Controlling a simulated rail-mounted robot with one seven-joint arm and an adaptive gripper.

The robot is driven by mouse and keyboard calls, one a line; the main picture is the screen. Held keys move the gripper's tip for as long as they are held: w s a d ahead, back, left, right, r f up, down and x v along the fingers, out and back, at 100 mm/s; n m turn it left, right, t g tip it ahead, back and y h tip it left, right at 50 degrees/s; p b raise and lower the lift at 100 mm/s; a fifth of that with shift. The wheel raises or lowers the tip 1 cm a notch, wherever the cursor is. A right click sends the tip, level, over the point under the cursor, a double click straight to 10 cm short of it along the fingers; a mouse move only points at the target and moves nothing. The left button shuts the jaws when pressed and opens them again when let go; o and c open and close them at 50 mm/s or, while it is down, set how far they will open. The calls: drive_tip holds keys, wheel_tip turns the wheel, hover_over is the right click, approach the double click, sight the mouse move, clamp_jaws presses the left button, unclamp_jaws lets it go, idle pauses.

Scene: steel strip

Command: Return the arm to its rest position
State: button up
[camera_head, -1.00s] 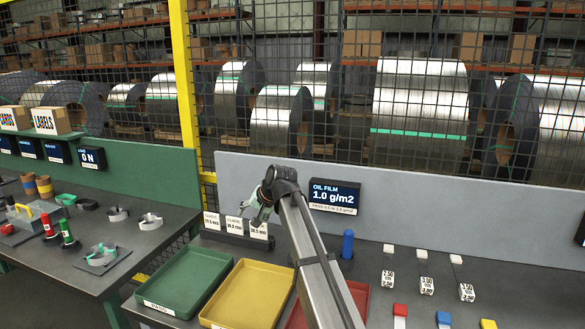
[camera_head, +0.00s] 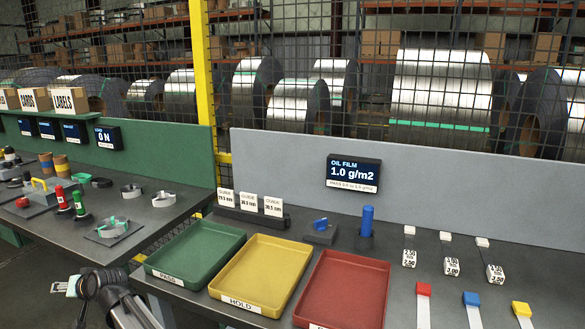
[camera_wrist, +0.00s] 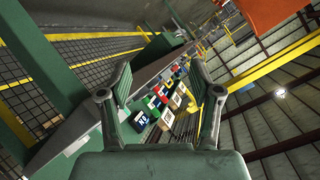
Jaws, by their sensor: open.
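My arm (camera_head: 110,300) is folded low at the bottom left of the head view, in front of the gap between the two tables. My gripper (camera_wrist: 163,98) shows in the wrist view with its two fingers wide apart. Nothing is held between them; only distant boxes and screens show through the gap. The wrist view is strongly tilted, with the green panel on the left and the roof on the right.
Green (camera_head: 196,234), yellow (camera_head: 262,255) and red (camera_head: 346,285) trays lie along the near table. A blue cylinder (camera_head: 366,222) and a small blue piece (camera_head: 320,224) stand behind them. The left table (camera_head: 150,232) carries rings and red and green gauges. A mesh fence stands behind.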

drive_tip(key=s+a+f, duration=0.1)
drive_tip(key=s+f, duration=0.3)
drive_tip(key=f, duration=0.2)
drive_tip(key=w+d+f+h+p, duration=0.3)
drive_tip(key=w+d+f, duration=0.1)
drive_tip(key=d+f, duration=0.8)
drive_tip(key=d+f+m+g+h+p, duration=0.15)
drive_tip(key=d+f, duration=0.45)
drive_tip(key=d, duration=0.6)
drive_tip(key=d+f+h+p, duration=0.25)
drive_tip(key=d+f, duration=0.25)
drive_tip(key=d, duration=0.7)
drive_tip(key=d+f+m+g+h+p, duration=0.1)
drive_tip(key=d+f+h+p, duration=0.15)
drive_tip(key=d+f, duration=0.6)
drive_tip(key=s+d+m+g+h+p, duration=0.1)
drive_tip(key=s+d+p, duration=0.2)
drive_tip(key=s+d, duration=0.55)
drive_tip(key=s+d+m+g+h+p, duration=0.1)
drive_tip(key=s+d+g+p, duration=0.15)
drive_tip(key=d, duration=1.15)
drive_tip(key=s+d+r+m+g+p, duration=0.1)
drive_tip(key=s+d+r+g+p, duration=0.1)
drive_tip(key=s+d, duration=0.5)
drive_tip(key=s+d+r+g+p, duration=0.2)
drive_tip(key=s+d, duration=0.6)
drive_tip(key=s, duration=0.8)
drive_tip(key=shift+d+m+g+p, duration=0.3)
drive_tip(key=shift+m+p, duration=0.05)
drive_tip(key=shift+p, duration=0.1)
